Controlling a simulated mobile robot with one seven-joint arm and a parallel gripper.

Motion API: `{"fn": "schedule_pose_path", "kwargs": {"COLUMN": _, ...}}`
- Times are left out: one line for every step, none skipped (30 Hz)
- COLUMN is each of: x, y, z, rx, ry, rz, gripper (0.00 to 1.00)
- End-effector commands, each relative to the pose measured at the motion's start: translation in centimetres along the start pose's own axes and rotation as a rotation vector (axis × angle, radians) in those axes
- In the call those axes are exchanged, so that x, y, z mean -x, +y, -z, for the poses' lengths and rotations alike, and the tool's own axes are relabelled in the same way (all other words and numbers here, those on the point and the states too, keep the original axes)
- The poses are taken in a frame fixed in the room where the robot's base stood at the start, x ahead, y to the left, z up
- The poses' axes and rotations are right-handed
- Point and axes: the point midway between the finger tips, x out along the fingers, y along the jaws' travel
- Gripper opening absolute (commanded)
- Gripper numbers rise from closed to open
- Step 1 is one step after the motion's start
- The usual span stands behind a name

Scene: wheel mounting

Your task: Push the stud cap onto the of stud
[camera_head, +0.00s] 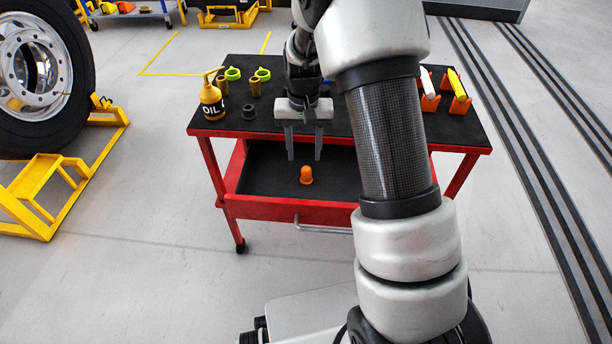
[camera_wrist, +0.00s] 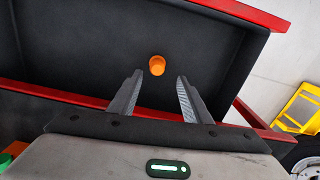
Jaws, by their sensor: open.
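My gripper (camera_head: 304,158) is open and empty, pointing down at the front of the cart. In the wrist view its two fingers (camera_wrist: 158,78) are spread apart, and neither touches the cap. I cannot make out a stud for certain; the wheel (camera_head: 38,70) on the left is seen partly, with its hub facing right.
The cart's black top (camera_head: 235,120) carries a yellow oil can (camera_head: 211,97), green-ringed parts (camera_head: 233,74), a dark cap-like part (camera_head: 249,111) and orange holders (camera_head: 460,104) on the right. A yellow wheel stand (camera_head: 40,185) is at left. The floor between is clear.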

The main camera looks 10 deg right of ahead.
Motion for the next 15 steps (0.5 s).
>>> {"fn": "schedule_pose_path", "kwargs": {"x": -1.2, "y": 0.0, "z": -0.1, "rx": 0.000, "ry": -0.002, "rz": 0.000, "gripper": 0.44}}
{"fn": "schedule_pose_path", "kwargs": {"x": -1.6, "y": 0.0, "z": -0.1, "rx": 0.000, "ry": -0.002, "rz": 0.000, "gripper": 0.44}}
{"fn": "schedule_pose_path", "kwargs": {"x": -2.0, "y": 0.0, "z": -0.1, "rx": 0.000, "ry": -0.002, "rz": 0.000, "gripper": 0.44}}
{"fn": "schedule_pose_path", "kwargs": {"x": -2.3, "y": 0.0, "z": 0.0, "rx": 0.000, "ry": -0.002, "rz": 0.000, "gripper": 0.44}}
{"fn": "schedule_pose_path", "kwargs": {"x": -2.5, "y": 0.0, "z": 0.0, "rx": 0.000, "ry": -0.001, "rz": 0.000, "gripper": 0.44}}
{"fn": "schedule_pose_path", "kwargs": {"x": -2.7, "y": 0.0, "z": 0.0, "rx": 0.000, "ry": 0.000, "rz": 0.000, "gripper": 0.44}}
{"fn": "schedule_pose_path", "kwargs": {"x": -2.8, "y": 0.0, "z": 0.0, "rx": 0.000, "ry": 0.000, "rz": 0.000, "gripper": 0.44}}
{"fn": "schedule_pose_path", "kwargs": {"x": -2.9, "y": 0.0, "z": 0.0, "rx": 0.000, "ry": 0.001, "rz": 0.001, "gripper": 0.44}}
{"fn": "schedule_pose_path", "kwargs": {"x": -3.0, "y": 0.1, "z": 0.0, "rx": 0.000, "ry": 0.001, "rz": 0.000, "gripper": 0.44}}
{"fn": "schedule_pose_path", "kwargs": {"x": -3.2, "y": 0.1, "z": 0.0, "rx": 0.000, "ry": 0.000, "rz": 0.000, "gripper": 0.44}}
{"fn": "schedule_pose_path", "kwargs": {"x": -3.4, "y": 0.1, "z": 0.0, "rx": 0.000, "ry": 0.000, "rz": 0.000, "gripper": 0.44}}
{"fn": "schedule_pose_path", "kwargs": {"x": -3.8, "y": 0.2, "z": 0.1, "rx": 0.000, "ry": -0.001, "rz": 0.000, "gripper": 0.44}}
{"fn": "schedule_pose_path", "kwargs": {"x": -4.2, "y": 0.3, "z": 0.1, "rx": -0.001, "ry": -0.002, "rz": 0.000, "gripper": 0.44}}
{"fn": "schedule_pose_path", "kwargs": {"x": -4.6, "y": 0.3, "z": 0.1, "rx": -0.001, "ry": -0.002, "rz": -0.001, "gripper": 0.44}}
{"fn": "schedule_pose_path", "kwargs": {"x": -5.3, "y": 0.5, "z": 0.2, "rx": -0.001, "ry": -0.002, "rz": -0.001, "gripper": 0.44}}
